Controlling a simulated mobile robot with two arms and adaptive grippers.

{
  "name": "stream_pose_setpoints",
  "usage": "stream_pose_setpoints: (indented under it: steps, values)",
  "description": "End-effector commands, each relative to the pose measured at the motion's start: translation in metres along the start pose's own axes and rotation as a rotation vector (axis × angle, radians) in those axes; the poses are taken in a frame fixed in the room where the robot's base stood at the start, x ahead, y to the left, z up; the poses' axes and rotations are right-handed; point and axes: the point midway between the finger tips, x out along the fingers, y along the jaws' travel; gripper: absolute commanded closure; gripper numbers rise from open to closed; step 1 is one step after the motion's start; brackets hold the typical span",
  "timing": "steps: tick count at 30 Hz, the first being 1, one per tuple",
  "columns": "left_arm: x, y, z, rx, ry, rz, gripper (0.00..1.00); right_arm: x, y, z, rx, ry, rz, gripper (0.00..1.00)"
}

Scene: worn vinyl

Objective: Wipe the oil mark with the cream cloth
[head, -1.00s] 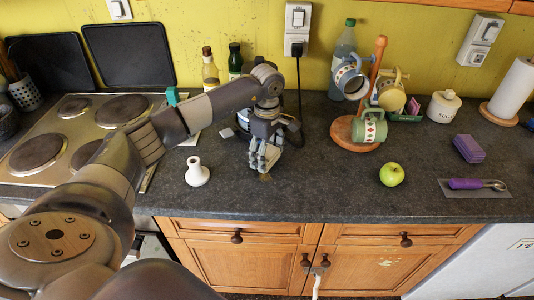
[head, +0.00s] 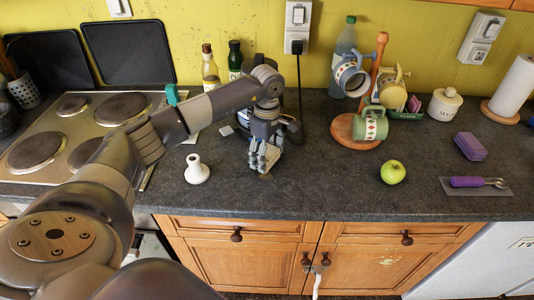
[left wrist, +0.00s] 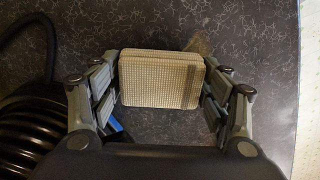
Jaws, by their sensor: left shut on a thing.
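My left gripper (head: 263,166) points down at the dark worktop, left of the middle. It is shut on the cream cloth (left wrist: 160,80), a folded woven pad with a darker stripe near its right end, held between the fingers in the left wrist view. The fingers hide the cloth in the head view. The oil mark (left wrist: 201,43) is a faint brownish smudge, partly showing just beyond the cloth's far edge in the left wrist view. In the head view a bit of it (head: 265,177) shows at the fingertips. My right gripper is not in view.
A white pestle-like object (head: 196,172) stands left of the gripper, near the hob (head: 130,140). A black cable and appliance are behind it. Worktop between is clear.

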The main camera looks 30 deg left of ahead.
Motion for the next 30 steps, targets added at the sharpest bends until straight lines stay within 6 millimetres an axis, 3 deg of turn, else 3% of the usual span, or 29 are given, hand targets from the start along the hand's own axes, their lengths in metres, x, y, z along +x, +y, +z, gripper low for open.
stream_pose_setpoints:
  steps: [23,30]
  values:
    - [0.007,0.0,0.0,0.0,0.0,0.0,0.49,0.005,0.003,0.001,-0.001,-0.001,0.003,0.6]
    - [0.006,-0.014,0.008,0.003,0.001,-0.001,0.49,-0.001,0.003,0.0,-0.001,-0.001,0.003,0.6]
